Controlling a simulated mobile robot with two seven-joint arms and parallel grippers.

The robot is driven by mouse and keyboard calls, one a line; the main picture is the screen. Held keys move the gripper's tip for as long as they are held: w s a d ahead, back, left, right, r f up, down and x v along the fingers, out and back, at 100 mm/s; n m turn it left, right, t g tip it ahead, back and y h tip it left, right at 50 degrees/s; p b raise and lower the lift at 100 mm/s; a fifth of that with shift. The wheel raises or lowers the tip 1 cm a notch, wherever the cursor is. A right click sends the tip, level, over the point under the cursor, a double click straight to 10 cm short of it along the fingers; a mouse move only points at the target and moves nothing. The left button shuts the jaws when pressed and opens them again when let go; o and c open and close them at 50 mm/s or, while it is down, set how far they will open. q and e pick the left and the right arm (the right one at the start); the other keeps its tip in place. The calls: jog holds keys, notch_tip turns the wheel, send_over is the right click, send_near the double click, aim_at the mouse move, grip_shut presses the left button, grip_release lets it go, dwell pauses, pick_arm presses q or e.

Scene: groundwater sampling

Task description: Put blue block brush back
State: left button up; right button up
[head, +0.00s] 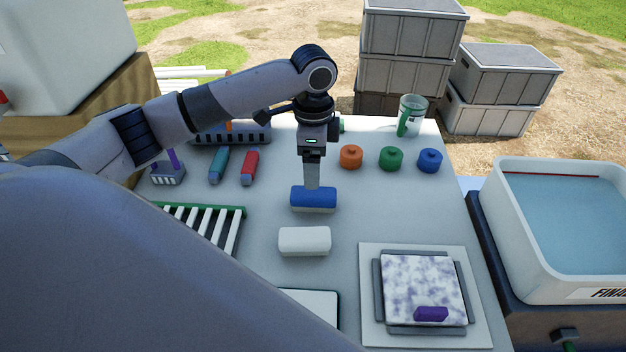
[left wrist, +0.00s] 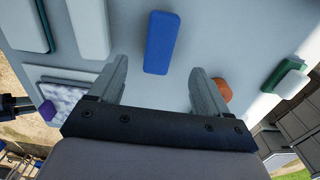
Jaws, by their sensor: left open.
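The blue block brush (head: 313,198), a blue block with a pale lower edge, lies on the grey table near the middle in the head view. In the left wrist view its blue top (left wrist: 162,42) shows ahead of the gap between my fingers. My left gripper (head: 312,182) points down just above and behind it. In the left wrist view my left gripper (left wrist: 160,68) has its two fingers apart, with nothing visibly held. Whether the fingertips reach down beside the block cannot be told.
A white block (head: 304,241) lies in front of the blue one. A marbled pad with a purple block (head: 431,314) is front right. Orange (head: 351,157), green (head: 391,158) and blue (head: 429,160) round pieces stand behind. A green-striped rack (head: 215,212) is left; a water basin (head: 560,220) is right.

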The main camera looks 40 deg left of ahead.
pick_arm(q)
jog(key=shift+r, duration=1.65)
